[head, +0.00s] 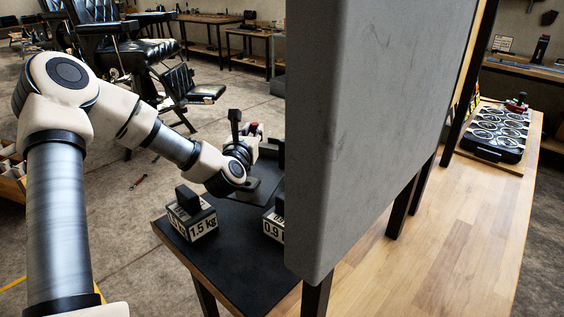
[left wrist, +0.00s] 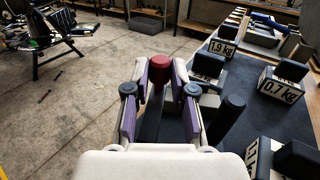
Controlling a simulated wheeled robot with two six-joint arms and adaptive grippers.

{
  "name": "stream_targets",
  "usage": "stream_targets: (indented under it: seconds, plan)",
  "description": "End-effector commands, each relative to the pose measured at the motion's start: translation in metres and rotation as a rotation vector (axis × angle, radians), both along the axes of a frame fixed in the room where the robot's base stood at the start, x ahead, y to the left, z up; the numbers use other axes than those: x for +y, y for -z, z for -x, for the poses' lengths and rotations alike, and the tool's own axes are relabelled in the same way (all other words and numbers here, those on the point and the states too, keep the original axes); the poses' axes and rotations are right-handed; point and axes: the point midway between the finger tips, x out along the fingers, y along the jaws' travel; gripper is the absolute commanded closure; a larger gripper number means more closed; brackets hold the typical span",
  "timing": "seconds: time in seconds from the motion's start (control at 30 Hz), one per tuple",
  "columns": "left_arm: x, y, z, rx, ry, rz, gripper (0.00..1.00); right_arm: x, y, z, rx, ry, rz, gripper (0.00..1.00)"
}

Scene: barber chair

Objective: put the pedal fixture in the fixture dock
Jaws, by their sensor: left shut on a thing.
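My left gripper (head: 255,140) is over the black-topped bench, partly hidden by its own wrist. In the left wrist view its purple-padded fingers (left wrist: 160,85) are closed around a part with a round red knob (left wrist: 160,66) on top. The red knob also shows in the head view (head: 254,127). I take this part to be the pedal fixture, but its lower body is mostly hidden by the fingers. A black upright post (left wrist: 229,116) stands just right of the fingers. I cannot make out the fixture dock for certain. My right gripper is not in view.
A large grey panel (head: 375,120) blocks the middle. A black tray (head: 493,150) sits on the right bench.

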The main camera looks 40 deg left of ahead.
Motion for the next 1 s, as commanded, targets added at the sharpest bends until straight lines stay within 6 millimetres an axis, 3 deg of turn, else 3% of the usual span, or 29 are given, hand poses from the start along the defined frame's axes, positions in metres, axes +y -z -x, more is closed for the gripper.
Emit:
stream_targets:
  seconds: [0.37,0.77,0.8,0.83,1.0]
  plan:
    - [0.0,0.06,0.0,0.001,0.001,-0.003,1.0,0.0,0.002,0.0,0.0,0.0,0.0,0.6]
    - [0.0,0.067,0.0,-0.004,0.0,-0.002,1.0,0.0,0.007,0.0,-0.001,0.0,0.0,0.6]
    - [0.0,0.066,0.0,-0.001,0.001,-0.002,0.62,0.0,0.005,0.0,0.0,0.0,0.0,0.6]
    - [0.0,0.066,0.0,-0.001,0.001,-0.002,0.51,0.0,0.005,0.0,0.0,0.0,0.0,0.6]
    - [0.0,0.066,0.0,0.0,0.001,-0.001,0.51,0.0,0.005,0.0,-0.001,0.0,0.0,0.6]
